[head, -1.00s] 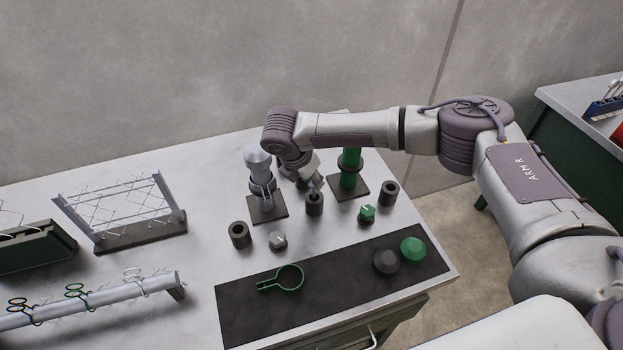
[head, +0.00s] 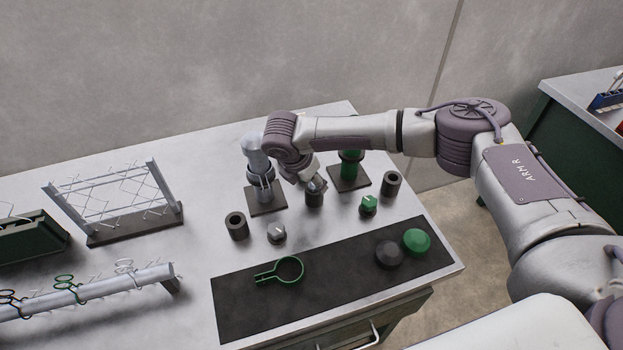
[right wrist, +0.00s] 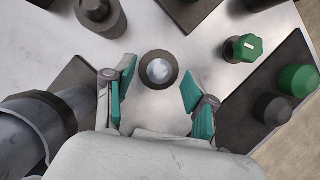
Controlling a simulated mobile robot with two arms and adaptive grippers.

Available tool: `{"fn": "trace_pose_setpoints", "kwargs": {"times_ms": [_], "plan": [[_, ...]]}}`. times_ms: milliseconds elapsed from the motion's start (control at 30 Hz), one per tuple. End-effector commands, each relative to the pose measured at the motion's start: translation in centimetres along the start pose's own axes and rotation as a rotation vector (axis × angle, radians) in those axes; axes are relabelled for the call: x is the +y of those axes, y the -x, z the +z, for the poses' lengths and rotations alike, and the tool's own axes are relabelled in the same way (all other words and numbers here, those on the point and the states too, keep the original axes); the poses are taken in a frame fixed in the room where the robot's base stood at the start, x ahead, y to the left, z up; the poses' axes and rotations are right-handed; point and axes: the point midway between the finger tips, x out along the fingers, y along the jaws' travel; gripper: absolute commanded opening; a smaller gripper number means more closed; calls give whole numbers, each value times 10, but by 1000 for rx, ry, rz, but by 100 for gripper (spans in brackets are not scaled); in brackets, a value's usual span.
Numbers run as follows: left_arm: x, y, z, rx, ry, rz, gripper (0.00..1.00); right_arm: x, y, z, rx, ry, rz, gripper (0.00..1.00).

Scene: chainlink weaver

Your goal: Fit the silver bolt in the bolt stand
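In the right wrist view, a round silver top, likely the silver bolt (right wrist: 160,71), sits inside the rim of a short dark cylinder, which I take as the bolt stand (right wrist: 159,55). I cannot tell how deep it sits. My right gripper (right wrist: 152,90) is open, with a teal-padded finger on either side of the cylinder, apart from it. In the head view this right gripper (head: 317,184) is close above the middle dark cylinder (head: 314,200) and hides its top. My left gripper is in neither view.
A silver post (head: 258,163) and a green post (head: 350,168) stand close on both sides. A dark mat (head: 330,289) bears a green clamp ring and two buttons.

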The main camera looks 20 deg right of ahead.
Motion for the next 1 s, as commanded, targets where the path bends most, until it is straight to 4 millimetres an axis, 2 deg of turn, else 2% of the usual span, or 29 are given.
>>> {"fn": "trace_pose_setpoints", "kwargs": {"times_ms": [367, 467, 800, 1000], "plan": [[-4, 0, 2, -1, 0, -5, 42, 1, 6, 0, 1, 0, 2, 59], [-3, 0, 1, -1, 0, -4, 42, 1, 20, 0, 1, 1, 4, 59], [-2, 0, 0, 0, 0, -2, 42, 1, 91, 0, 0, 1, 4, 59], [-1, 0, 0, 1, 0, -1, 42, 1, 115, 0, 0, 0, 2, 59]]}}
